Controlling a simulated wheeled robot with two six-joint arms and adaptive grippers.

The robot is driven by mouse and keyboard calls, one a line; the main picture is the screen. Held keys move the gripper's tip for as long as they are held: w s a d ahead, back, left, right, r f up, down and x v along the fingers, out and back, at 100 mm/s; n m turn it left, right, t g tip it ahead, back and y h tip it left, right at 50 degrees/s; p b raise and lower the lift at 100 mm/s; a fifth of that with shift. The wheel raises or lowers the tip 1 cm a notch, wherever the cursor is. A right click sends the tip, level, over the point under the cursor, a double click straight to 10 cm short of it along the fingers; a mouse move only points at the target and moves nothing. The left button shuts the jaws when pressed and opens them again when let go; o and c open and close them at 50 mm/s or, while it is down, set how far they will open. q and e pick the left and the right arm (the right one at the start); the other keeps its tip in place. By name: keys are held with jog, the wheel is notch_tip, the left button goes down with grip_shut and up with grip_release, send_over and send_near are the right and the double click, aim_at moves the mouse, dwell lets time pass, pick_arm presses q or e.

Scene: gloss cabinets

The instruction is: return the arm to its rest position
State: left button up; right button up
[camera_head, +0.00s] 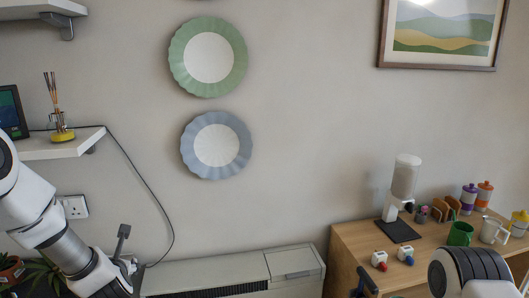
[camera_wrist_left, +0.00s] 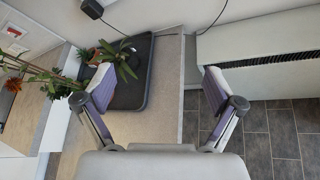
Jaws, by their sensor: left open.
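My left arm (camera_head: 60,238) comes in from the left of the head view, slanting down in front of the wall. Its gripper (camera_head: 128,262) is low in that view, left of the long white heater. In the left wrist view the two fingers of my left gripper (camera_wrist_left: 160,86) are wide apart with nothing between them. My right arm (camera_head: 468,272) shows at the lower right, in front of the wooden desk. A dark finger-like part (camera_head: 367,281) at the bottom edge seems to belong to my right gripper; the rest is hidden.
A wall shelf (camera_head: 62,150) holds a reed diffuser (camera_head: 59,122). The heater (camera_head: 215,277) runs along the wall. A wooden desk (camera_head: 345,250) carries a white dispenser (camera_head: 402,185), mugs and bottles. A potted plant (camera_wrist_left: 118,60) stands on a dark tray (camera_wrist_left: 137,88) near the left gripper.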

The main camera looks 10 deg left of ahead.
pick_arm(q)
jog(key=s+d+f+m+g+h, duration=0.2)
jog(key=s+d+f+m, duration=0.25)
jog(key=f, duration=0.45)
jog(key=s+d+f+m+g+h, duration=0.1)
jog(key=s+d+f+m, duration=0.2)
jog(key=s+f+m, duration=0.4)
jog(key=s+d+f+m+g+h, duration=0.25)
jog(key=s+f, duration=0.25)
jog(key=f, duration=0.5)
jog(key=s+d+f+m+g+h, duration=0.1)
jog(key=s+d+m, duration=0.3)
jog(key=s+m, duration=0.4)
jog(key=s+d+f+m+g+h, duration=0.1)
jog(key=s+d+f+m+g, duration=0.2)
jog(key=s+m, duration=0.5)
jog(key=d+m+g, duration=0.1)
jog(key=m, duration=0.4)
jog(key=shift+s+f, duration=0.2)
jog(key=shift+s, duration=0.2)
jog(key=shift+h, duration=0.25)
